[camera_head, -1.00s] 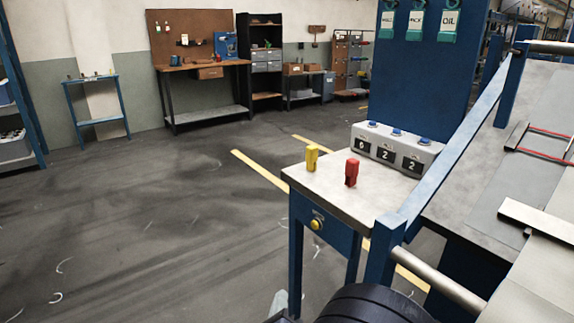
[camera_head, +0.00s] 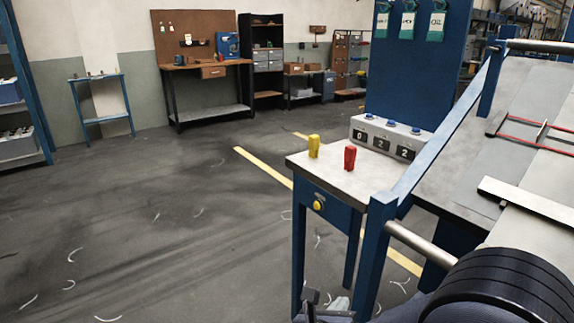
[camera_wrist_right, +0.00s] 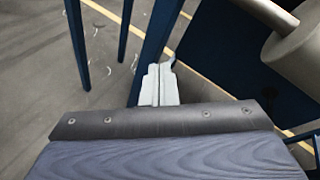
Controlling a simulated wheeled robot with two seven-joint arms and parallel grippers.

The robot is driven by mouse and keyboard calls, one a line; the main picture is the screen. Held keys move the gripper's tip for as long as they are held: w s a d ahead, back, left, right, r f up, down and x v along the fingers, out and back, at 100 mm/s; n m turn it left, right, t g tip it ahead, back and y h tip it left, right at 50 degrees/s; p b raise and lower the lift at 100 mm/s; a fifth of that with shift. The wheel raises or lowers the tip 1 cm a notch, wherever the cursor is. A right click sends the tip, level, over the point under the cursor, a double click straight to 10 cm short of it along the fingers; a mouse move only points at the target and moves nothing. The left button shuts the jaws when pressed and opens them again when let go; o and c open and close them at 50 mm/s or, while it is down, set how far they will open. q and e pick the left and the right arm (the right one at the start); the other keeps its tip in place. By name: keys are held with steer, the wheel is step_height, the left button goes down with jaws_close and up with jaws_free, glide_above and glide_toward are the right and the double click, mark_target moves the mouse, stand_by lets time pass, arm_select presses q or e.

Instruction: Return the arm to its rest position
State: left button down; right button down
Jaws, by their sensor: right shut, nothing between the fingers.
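My right gripper (camera_head: 338,306) shows only in part at the bottom edge of the head view, beside the front legs of the small blue-legged table. Its pale fingers also show in the right wrist view (camera_wrist_right: 160,84), closed together with nothing held. They point down over the grey floor, close to a blue leg. The dark ribbed part of my right arm fills the lower right of the head view, in front of the loom frame. My left gripper is in neither view.
The small table (camera_head: 330,180) carries a yellow piece (camera_head: 313,146), a red piece (camera_head: 350,158) and a counter box (camera_head: 389,137) reading 0 2 2. A metal bar (camera_head: 422,246) and the blue loom frame (camera_head: 376,250) stand close to my arm. Open floor lies left.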

steer(key=s+d+f+m+g+y, duration=0.1)
steer(key=s+d+m+g+y, duration=0.3)
steer(key=s+d+m, duration=0.55)
steer(key=s+d+f+m+g+y, duration=0.15)
steer(key=s+d+m+g, duration=0.4)
steer(key=m, duration=0.75)
steer(key=s+a+r+m+t+y, duration=0.3)
steer(key=s+a+r+m+y, duration=0.25)
steer(key=m, duration=0.75)
step_height(320, 180, up, 16)
steer(key=p, duration=1.6)
steer(key=shift+d+m, duration=0.15)
steer(key=shift+m, duration=0.2)
steer(key=shift+f, duration=0.15)
steer(key=shift+s+d, duration=0.1)
steer(key=shift+s, duration=0.05)
